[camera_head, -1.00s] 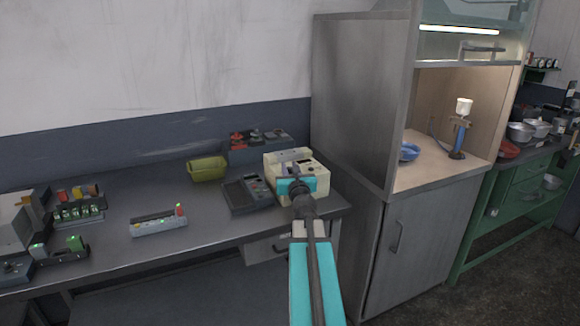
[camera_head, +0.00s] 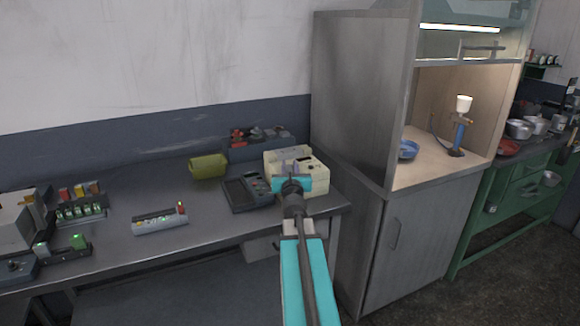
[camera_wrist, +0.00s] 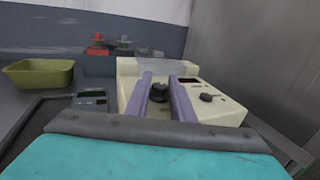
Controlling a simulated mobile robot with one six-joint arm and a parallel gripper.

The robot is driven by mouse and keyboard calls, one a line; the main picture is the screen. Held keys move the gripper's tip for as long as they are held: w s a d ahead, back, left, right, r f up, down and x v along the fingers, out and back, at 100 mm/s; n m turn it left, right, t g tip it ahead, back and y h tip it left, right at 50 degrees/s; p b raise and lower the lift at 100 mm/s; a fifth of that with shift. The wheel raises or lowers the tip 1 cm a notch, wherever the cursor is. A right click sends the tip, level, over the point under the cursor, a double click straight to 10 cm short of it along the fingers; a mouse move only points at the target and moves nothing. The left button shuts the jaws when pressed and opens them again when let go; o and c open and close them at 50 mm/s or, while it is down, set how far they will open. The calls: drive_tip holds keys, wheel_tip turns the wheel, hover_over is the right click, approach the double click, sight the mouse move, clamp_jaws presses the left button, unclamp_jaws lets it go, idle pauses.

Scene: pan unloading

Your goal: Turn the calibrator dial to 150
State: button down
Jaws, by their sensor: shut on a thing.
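The calibrator (camera_head: 310,163) is a cream box at the right end of the grey bench. It also shows in the wrist view (camera_wrist: 222,112), with a black dial (camera_wrist: 159,92) on its top and a smaller black knob (camera_wrist: 206,97) to the right. A dark display (camera_wrist: 188,80) sits behind the small knob; I cannot read any number. My gripper (camera_wrist: 160,84) reaches over the box, its two purple fingers on either side of the black dial and shut on it. In the head view my gripper (camera_head: 290,168) hides part of the box top.
A dark grey meter (camera_head: 246,192) stands left of the calibrator. A green tub (camera_head: 208,166) and a grey box with red and dark knobs (camera_head: 255,142) are behind. A metal fume cupboard (camera_head: 355,100) stands close on the right.

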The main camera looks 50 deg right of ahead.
drive_tip(key=shift+w+r+m+g+h+p, duration=0.1)
drive_tip(key=shift+m+g+h+p, duration=1.3)
drive_tip(key=shift+g, duration=0.3)
drive_tip(key=shift+m+g+h, duration=0.4)
drive_tip(key=shift+g, duration=0.1)
drive_tip(key=shift+w+f+m+g+h+b, duration=0.1)
drive_tip(key=shift+m+g+h+b, duration=0.45)
drive_tip(key=shift+m+g, duration=0.85)
drive_tip(key=shift+w+f+m+g+h+b, duration=0.1)
drive_tip(key=shift+m+g+h+b, duration=0.6)
drive_tip(key=shift+g, duration=1.2)
drive_tip(key=m+g+b, duration=0.2)
drive_tip(key=g+b, duration=0.1)
drive_tip(key=g, duration=0.1)
drive_tip(key=m+g+y+b, duration=0.1)
drive_tip(key=m+g+b, duration=0.2)
drive_tip(key=g, duration=0.1)
drive_tip(key=shift+s+d+m, duration=0.1)
drive_tip(key=shift+m, duration=0.2)
drive_tip(key=shift+m+g+y+b, duration=0.6)
drive_tip(key=shift+g+b, duration=0.25)
drive_tip(key=shift+g, duration=0.15)
drive_tip(key=shift+s+r+m+g+y+b, duration=0.15)
drive_tip(key=shift+s+m+g+y+b, duration=0.1)
drive_tip(key=shift+m+g+b, duration=0.25)
drive_tip(key=c, duration=1.5)
unclamp_jaws()
drive_tip(key=shift+c, duration=0.2)
